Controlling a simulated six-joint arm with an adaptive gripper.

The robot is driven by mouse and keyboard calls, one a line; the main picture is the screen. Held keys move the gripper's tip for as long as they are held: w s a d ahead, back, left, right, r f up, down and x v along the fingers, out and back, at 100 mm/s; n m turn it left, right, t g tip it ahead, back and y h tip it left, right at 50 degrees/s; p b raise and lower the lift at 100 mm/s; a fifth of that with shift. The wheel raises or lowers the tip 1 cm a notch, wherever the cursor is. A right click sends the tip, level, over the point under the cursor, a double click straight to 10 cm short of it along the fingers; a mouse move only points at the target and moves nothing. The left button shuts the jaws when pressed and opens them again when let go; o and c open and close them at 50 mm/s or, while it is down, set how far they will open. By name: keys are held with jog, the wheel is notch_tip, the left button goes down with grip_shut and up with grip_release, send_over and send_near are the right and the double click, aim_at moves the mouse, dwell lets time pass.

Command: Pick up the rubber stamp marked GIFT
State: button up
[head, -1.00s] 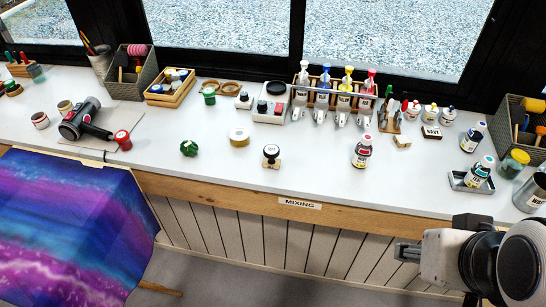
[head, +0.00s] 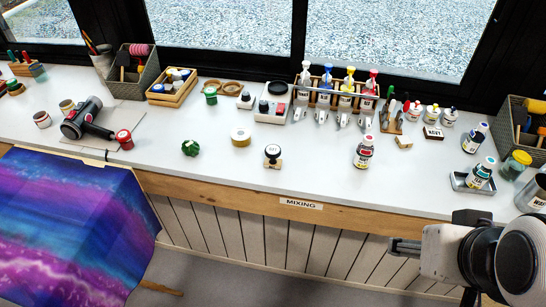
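A small stamp with a round black top and a pale label (head: 272,155) stands upright near the front edge of the white worktop. Its lettering is too small to read for certain. A dark block with a white label (head: 433,132) lies at the right, also unreadable, beside a small tan block (head: 404,142). My gripper (head: 394,248) is at the lower right, in front of the worktop edge, its fingers pointing left. It is well apart from these things and touches nothing visible. The finger gap cannot be made out.
A red-labelled bottle (head: 364,152) stands right of the black-topped stamp. A tape roll (head: 241,137) and green lump (head: 190,148) are to its left. A rack of pump bottles (head: 337,95) stands behind. A metal tray (head: 472,184) with a bottle is at right.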

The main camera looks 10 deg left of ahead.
aim_at(273, 158)
jog(key=w+a+f+n+t+y, duration=0.15)
jog(key=w+a, duration=0.25)
jog(key=w, duration=0.5)
jog(key=w+a+f+n+t, duration=0.1)
jog(key=w+a+f+t, duration=0.15)
jog(key=w, duration=0.65)
jog(key=w+a+f+n+t+y, duration=0.1)
jog(key=w+a+f, duration=0.25)
jog(key=w, duration=0.55)
jog(key=w+a+f+t+y, duration=0.1)
jog(key=a+f, duration=0.2)
jog(key=a, duration=0.1)
jog(key=w+a+f+n+t+y, duration=0.1)
jog(key=a+f+y, duration=0.1)
jog(key=a+f, duration=0.1)
jog(key=w+a+f+n+t+y, duration=0.1)
jog(key=w+a+f, duration=0.1)
jog(key=a, duration=0.3)
jog(key=shift+a+f+y, duration=0.1)
jog(key=shift+f+y, duration=0.15)
jog(key=shift+f, duration=0.3)
jog(key=s+a+f+y, duration=0.1)
jog(key=s+a+f+t+y, duration=0.1)
jog(key=a+f, duration=0.1)
jog(key=shift+s+f+n, duration=0.25)
jog(key=shift+s+n, duration=0.1)
jog(key=shift+s+a+f+y, duration=0.3)
jog(key=shift+s+f, duration=0.1)
jog(key=shift+s, duration=0.25)
jog(key=shift+x, duration=1.3)
